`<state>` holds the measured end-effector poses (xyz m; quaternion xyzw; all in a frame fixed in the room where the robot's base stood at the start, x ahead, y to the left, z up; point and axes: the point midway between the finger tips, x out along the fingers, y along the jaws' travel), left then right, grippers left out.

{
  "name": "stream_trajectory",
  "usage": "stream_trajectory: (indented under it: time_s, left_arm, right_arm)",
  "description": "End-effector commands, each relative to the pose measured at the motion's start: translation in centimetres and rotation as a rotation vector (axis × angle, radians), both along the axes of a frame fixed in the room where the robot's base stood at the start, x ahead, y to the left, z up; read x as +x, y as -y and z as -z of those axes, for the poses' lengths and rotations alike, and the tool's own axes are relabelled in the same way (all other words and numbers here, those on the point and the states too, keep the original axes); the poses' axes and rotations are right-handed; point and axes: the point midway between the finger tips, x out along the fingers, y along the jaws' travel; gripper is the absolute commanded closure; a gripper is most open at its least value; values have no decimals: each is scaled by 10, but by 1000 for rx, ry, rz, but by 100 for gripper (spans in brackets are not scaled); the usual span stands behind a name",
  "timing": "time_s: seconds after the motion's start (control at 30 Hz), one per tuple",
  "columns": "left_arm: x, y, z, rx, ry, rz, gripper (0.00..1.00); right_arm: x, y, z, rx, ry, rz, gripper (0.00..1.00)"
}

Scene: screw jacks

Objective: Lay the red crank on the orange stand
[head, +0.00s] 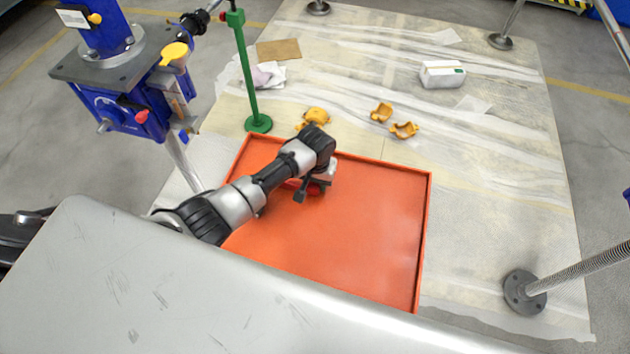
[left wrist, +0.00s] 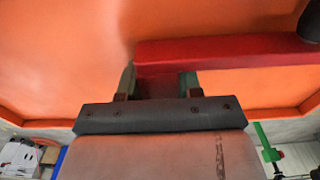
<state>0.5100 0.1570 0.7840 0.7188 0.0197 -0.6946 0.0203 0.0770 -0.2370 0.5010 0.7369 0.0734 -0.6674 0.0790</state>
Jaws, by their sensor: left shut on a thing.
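The orange stand (head: 375,235) is a broad flat tray with a low raised rim. In the head view my left arm reaches over its far left part. My left gripper (head: 318,184) is low over the stand, its fingers largely hidden by the wrist. The red crank (left wrist: 225,52) runs to the right across the left wrist view, and a dark handle (left wrist: 310,24) shows at its end. My left gripper (left wrist: 158,85) is shut on the crank. The stand's orange surface (left wrist: 60,50) fills the background. I cannot tell whether the crank touches it. My right gripper is not in view.
A blue screw jack (head: 125,105) and a green post (head: 247,80) stand at the upper left. Several yellow pieces (head: 404,130) and a white box (head: 442,74) lie beyond the stand. A screw foot (head: 524,292) is at the right. The stand's right half is clear.

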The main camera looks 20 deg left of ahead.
Motion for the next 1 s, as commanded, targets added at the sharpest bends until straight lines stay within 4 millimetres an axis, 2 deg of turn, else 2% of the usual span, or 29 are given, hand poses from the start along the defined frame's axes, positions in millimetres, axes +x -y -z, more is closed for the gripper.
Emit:
stream_trajectory:
  time_s: [0.03, 0.33, 0.37, 0.53, 1.0]
  left_arm:
    - [-9, 1, 14, 0, -20, 0, 100]
    - [-9, 2, 16, -1, -20, 2, 100]
    - [-9, 3, 16, -2, -20, 2, 62]
    - [-9, 2, 16, 0, -20, 3, 36]
    - [-9, -3, 16, 9, -19, 3, 35]
  right_arm:
    - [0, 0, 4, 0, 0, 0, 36]
    - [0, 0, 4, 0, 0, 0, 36]
    - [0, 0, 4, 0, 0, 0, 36]
    - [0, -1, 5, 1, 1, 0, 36]
    - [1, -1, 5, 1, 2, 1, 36]
